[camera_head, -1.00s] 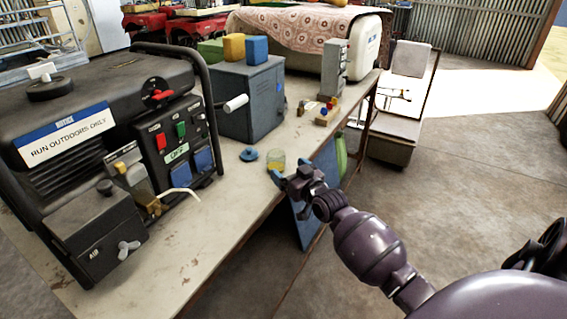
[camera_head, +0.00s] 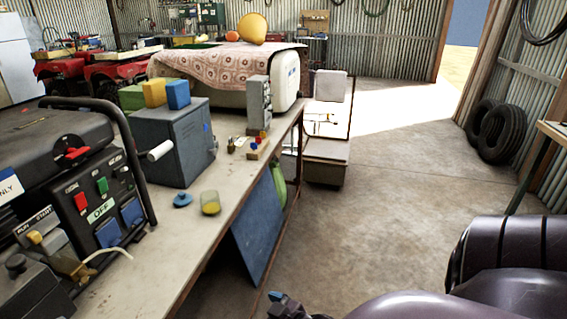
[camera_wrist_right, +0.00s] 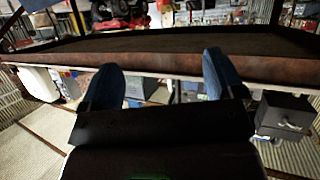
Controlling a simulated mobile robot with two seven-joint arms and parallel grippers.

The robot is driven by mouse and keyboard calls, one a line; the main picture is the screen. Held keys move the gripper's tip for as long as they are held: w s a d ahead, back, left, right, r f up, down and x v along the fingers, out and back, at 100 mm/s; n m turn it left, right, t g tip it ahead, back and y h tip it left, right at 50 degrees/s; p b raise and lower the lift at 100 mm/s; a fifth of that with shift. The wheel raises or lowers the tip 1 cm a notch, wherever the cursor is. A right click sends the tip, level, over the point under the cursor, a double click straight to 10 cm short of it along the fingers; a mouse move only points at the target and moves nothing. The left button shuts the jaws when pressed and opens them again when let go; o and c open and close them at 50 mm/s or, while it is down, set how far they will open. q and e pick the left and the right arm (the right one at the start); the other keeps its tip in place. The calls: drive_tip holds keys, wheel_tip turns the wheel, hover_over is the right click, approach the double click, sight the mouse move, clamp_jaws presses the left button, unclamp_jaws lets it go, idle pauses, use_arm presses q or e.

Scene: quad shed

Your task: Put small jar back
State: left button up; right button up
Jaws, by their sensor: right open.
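The small jar (camera_head: 210,203), clear with yellow contents, stands on the workbench (camera_head: 160,257) near its right edge. A blue round lid-like piece (camera_head: 182,200) lies on the bench just left of it, apart from the jar. My right gripper shows only in part at the bottom edge of the head view, below and right of the jar and apart from it. In the right wrist view my right gripper (camera_wrist_right: 162,82) has its two blue fingers spread wide with nothing between them. My left gripper is not in view.
A black generator (camera_head: 55,150) fills the bench's left end. A grey box (camera_head: 172,145) with coloured blocks on top stands behind the jar. A blue panel (camera_head: 258,228) leans below the bench edge. A cart (camera_head: 323,165) stands beyond.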

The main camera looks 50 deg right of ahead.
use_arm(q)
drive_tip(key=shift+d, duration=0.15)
use_arm(e)
drive_tip(key=s+a+f+g, duration=0.2)
drive_tip(key=s+a, duration=0.3)
drive_tip(key=s, duration=0.5)
drive_tip(key=shift+s+a+f, duration=0.2)
drive_tip(key=shift+a+f, duration=0.05)
drive_tip(key=shift+f, duration=0.2)
use_arm(q)
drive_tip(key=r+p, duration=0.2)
drive_tip(key=p, duration=0.1)
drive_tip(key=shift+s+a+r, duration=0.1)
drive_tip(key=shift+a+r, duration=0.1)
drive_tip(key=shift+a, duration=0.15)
use_arm(e)
drive_tip(key=shift+s+d+r, duration=0.1)
drive_tip(key=shift+r, duration=0.5)
drive_tip(key=shift+s+d+r, duration=0.1)
drive_tip(key=shift+r, duration=0.45)
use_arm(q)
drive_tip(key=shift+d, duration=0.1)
use_arm(e)
drive_tip(key=shift+w+r, duration=0.15)
drive_tip(key=shift+w, duration=0.15)
